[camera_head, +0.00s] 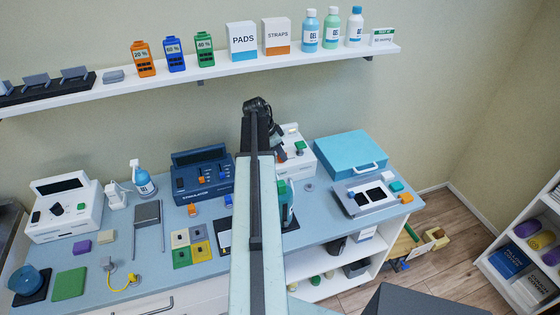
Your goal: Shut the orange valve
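No part here shows clearly as an orange valve; several small orange pieces are in view. One orange piece (193,210) lies on the blue counter in front of the blue stimulator (204,174). Another small orange piece (201,180) is on the stimulator's front. A third orange piece (406,197) is at the right end of the counter. My arm rises through the middle of the view and hides part of the counter. A dark part near its far end, by the white device, may be my gripper (280,152); its fingers cannot be made out.
A wall shelf (220,72) with bottles and boxes runs above the counter. A white device (62,208) stands at the left, a teal case (350,155) at the right. A yellow hose (122,285) lies at front left. Wooden floor (440,265) is partly clear at right.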

